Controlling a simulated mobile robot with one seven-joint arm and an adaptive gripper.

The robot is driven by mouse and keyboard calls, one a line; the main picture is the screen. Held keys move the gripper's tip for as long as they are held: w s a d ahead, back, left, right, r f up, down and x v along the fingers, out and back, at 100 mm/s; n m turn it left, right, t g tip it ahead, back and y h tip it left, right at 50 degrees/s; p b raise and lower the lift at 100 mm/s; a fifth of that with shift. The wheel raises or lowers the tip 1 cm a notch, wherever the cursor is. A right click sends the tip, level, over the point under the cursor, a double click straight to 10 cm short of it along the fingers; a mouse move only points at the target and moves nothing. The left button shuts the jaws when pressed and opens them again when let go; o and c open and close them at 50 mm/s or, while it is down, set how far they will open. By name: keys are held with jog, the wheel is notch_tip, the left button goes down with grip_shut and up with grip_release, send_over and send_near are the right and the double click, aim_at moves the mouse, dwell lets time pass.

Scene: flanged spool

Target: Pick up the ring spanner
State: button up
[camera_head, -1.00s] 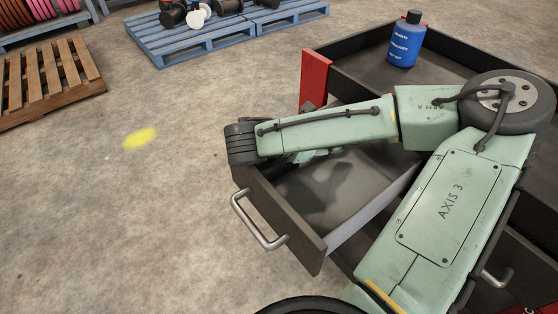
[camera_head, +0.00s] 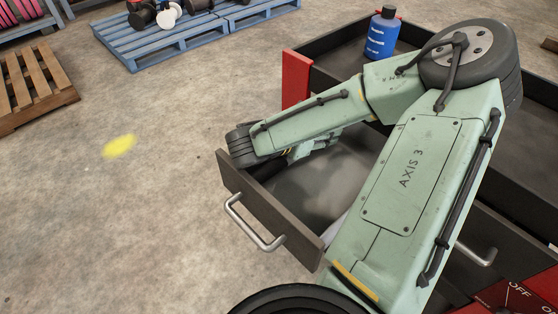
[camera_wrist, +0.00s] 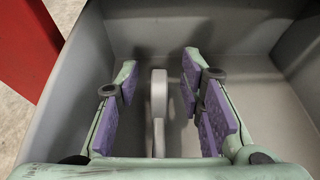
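The ring spanner (camera_wrist: 158,112) shows in the wrist view as a grey bar with a rounded upper end, inside the grey open drawer (camera_wrist: 240,57). My gripper (camera_wrist: 159,72) has its two purple-padded fingers spread apart, one on each side of the spanner. A gap shows between the spanner and each finger, so it is not held. The spanner's lower end is hidden behind the gripper body. In the head view, the drawer (camera_head: 262,208) stands open below my forearm. My fingers and the spanner cannot be made out there.
The drawer walls stand close around my gripper. A blue bottle (camera_head: 382,35) stands on the black cabinet top (camera_head: 340,50). A red panel (camera_head: 296,79) is at the cabinet's corner. A blue pallet (camera_head: 175,42) and a wooden pallet (camera_head: 35,90) lie on the open floor.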

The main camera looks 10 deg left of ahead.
jog(key=shift+c, duration=0.5)
grip_shut()
dwell(0.3)
